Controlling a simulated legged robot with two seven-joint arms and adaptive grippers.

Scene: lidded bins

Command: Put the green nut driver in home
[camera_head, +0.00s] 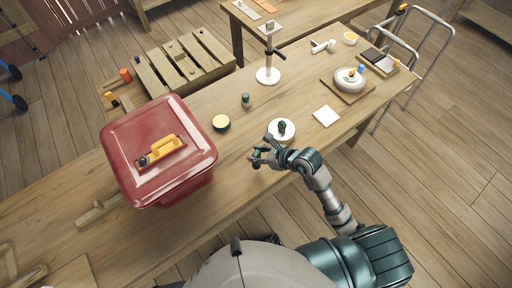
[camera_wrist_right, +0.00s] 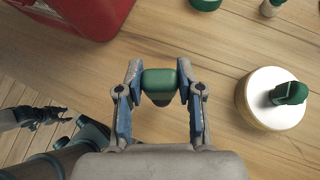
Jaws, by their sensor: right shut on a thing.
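My right gripper (camera_head: 262,158) is shut on a green-handled tool, which I take to be the green nut driver (camera_wrist_right: 160,82). It is above the table, just left of and below the white round stand in the head view. In the right wrist view the short green handle is squeezed between both fingers (camera_wrist_right: 161,100), with a dark part below it. What I can see does not show whether its tip touches the table. A part that looks like my left gripper (camera_wrist_right: 40,116) shows at the left of the right wrist view, its opening unclear.
A red lidded bin (camera_head: 159,140) with a yellow handle stands left. The white round stand (camera_head: 276,136) bears another green object (camera_head: 282,127). Behind are a green-yellow round container (camera_head: 221,123), a small green item (camera_head: 245,100) and a metal post stand (camera_head: 268,75). Table is clear between.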

